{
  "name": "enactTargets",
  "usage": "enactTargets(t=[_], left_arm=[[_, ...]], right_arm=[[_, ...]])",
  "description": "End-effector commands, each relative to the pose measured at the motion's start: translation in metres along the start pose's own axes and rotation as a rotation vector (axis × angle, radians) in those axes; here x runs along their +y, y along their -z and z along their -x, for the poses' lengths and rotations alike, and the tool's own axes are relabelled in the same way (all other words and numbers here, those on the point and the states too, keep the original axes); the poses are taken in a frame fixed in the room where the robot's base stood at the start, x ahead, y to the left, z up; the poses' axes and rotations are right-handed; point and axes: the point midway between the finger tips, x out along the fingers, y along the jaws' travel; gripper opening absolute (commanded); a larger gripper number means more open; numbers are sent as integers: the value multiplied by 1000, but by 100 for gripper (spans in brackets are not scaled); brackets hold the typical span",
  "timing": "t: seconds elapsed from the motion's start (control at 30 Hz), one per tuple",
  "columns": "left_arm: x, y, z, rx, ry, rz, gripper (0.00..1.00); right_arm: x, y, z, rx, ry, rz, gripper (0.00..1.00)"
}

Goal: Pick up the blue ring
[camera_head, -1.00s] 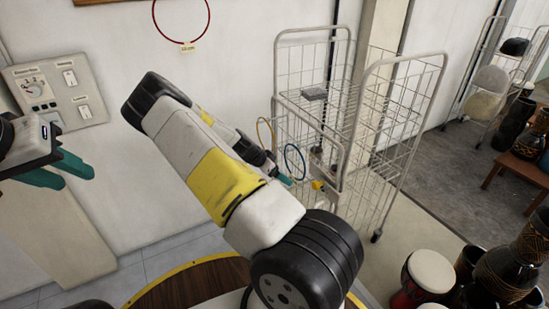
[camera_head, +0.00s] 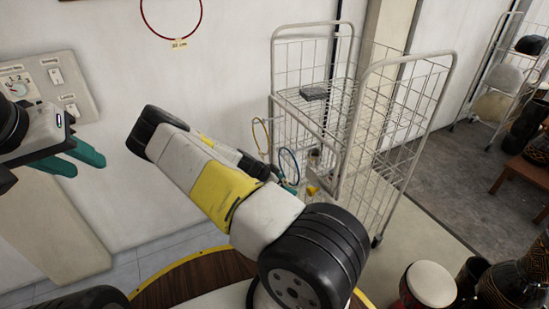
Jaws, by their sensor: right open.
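The blue ring (camera_head: 280,158) hangs upright at the near side of the wire cart. My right gripper (camera_head: 289,187) is mostly hidden behind its own arm. A teal fingertip shows right at the ring's lower edge. I cannot tell whether it touches the ring or whether the ring passes between the fingers. The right gripper is open. My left gripper (camera_head: 86,162) is at the left edge, with its two teal fingers apart and empty, far from the ring.
A yellow ring (camera_head: 254,136) hangs left of the blue one. The wire cart (camera_head: 398,140) holds a grey box (camera_head: 314,93). A red ring (camera_head: 141,17) hangs on the wall, right of a switch panel (camera_head: 60,98). Drums (camera_head: 431,284) stand at lower right.

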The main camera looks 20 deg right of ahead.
Motion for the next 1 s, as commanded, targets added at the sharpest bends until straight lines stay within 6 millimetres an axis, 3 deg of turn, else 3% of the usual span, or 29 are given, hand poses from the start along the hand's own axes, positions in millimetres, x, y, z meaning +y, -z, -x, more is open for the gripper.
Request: enactTargets(t=[0.13,0.17,0.5,1.0], left_arm=[[0,0,0,0,0,0,36],[0,0,0,0,0,0,36],[0,0,0,0,0,0,36],[0,0,0,0,0,0,36]], right_arm=[[0,0,0,0,0,0,85],[0,0,0,0,0,0,82],[0,1,0,0,0,0,15],[-4,12,3,1,0,-1,13]])
